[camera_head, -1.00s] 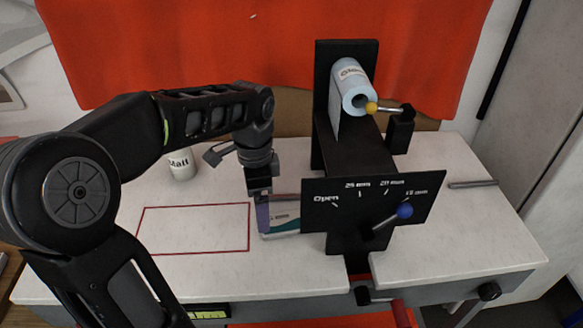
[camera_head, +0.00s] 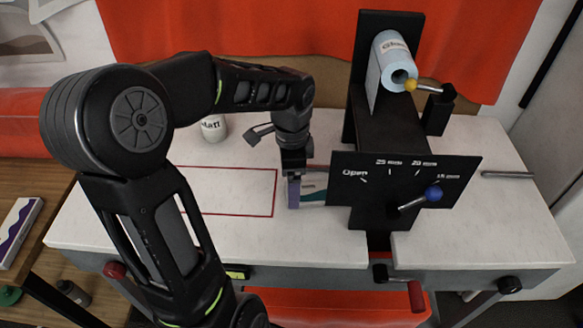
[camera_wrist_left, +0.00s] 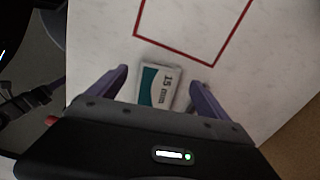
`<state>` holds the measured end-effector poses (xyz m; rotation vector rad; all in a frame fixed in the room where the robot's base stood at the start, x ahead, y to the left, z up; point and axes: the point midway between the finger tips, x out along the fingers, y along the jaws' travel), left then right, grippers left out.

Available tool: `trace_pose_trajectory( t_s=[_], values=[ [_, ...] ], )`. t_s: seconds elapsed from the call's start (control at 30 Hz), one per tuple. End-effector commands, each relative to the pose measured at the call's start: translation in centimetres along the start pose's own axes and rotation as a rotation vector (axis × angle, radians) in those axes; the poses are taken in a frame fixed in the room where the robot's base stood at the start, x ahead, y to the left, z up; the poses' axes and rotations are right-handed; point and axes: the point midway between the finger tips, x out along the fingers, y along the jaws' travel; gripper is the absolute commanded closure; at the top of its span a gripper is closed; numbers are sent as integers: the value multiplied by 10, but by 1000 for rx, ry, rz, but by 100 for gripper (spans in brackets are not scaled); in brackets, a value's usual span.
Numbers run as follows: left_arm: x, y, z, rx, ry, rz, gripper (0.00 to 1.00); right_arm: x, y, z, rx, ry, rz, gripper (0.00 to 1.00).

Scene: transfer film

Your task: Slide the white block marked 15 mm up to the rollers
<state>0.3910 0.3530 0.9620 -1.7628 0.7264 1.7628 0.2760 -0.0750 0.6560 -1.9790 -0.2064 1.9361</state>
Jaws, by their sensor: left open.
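The white block marked 15 mm (camera_wrist_left: 170,92), with a teal part, lies between the fingers of my left gripper (camera_wrist_left: 159,77) in the left wrist view. The fingers are open, with a gap beside the block. In the head view the left gripper (camera_head: 294,192) points down at the table just left of the black laminator (camera_head: 404,182). There the block (camera_head: 312,196) shows only partly, between the finger and the laminator's front panel. The rollers cannot be made out; the panel hides the space behind it. My right gripper is not in view.
A red-outlined rectangle (camera_head: 277,192) marks the table left of the gripper. The laminator carries a blue film roll (camera_head: 392,66), a yellow-knobbed crank (camera_head: 412,86) and a blue-knobbed lever (camera_head: 432,194) towards 15 mm. A white bottle (camera_head: 213,128) stands behind the arm.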

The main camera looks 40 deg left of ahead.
Motion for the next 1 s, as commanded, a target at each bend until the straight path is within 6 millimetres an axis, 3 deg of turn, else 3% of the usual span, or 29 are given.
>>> trace_pose_trajectory(
  t_s=[0.23,0.57,1.0],
  values=[
    [26,0,0,0,-1,2,11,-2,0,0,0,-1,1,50],
    [30,0,0,0,0,0,11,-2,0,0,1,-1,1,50],
    [30,0,0,0,0,0,46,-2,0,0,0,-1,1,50]
  ],
)
